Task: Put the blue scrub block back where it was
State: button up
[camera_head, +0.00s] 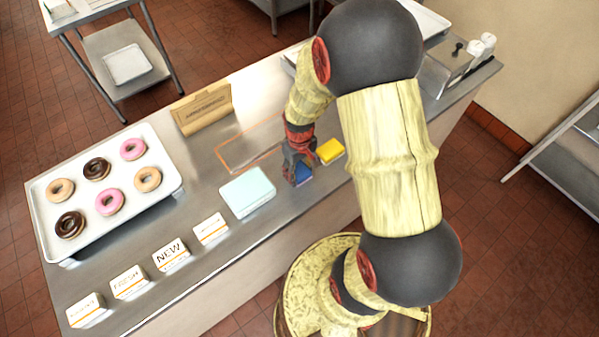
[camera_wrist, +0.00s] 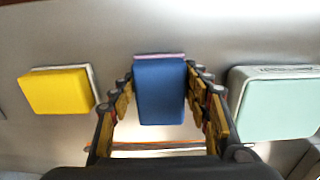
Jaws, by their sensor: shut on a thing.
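The blue scrub block (camera_wrist: 160,95) is between the fingers of my gripper (camera_wrist: 160,92) in the wrist view, with a thin pinkish layer along its far edge. My gripper is shut on it. In the head view my gripper (camera_head: 298,170) is low over the steel counter, and part of the blue block (camera_head: 304,173) shows under it. I cannot tell whether the block touches the counter. A yellow block (camera_head: 330,151) lies to its right in the head view, and a pale mint-coloured box (camera_head: 247,192) lies to its left. Both stand apart from the block.
An orange-outlined rectangle (camera_head: 222,157) is marked on the counter behind the mint box. A white tray (camera_head: 170,186) of several donuts is at the left. Small label cards (camera_head: 171,255) line the front edge. A cardboard-coloured sign (camera_head: 201,108) stands at the back. A metal dispenser (camera_head: 447,68) is at the right end.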

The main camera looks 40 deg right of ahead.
jog(key=shift+f, duration=0.25)
jog(key=shift+f, duration=0.2)
jog(key=o, duration=1.2)
jog(key=shift+o, duration=0.6)
jog(key=shift+r, duration=0.2)
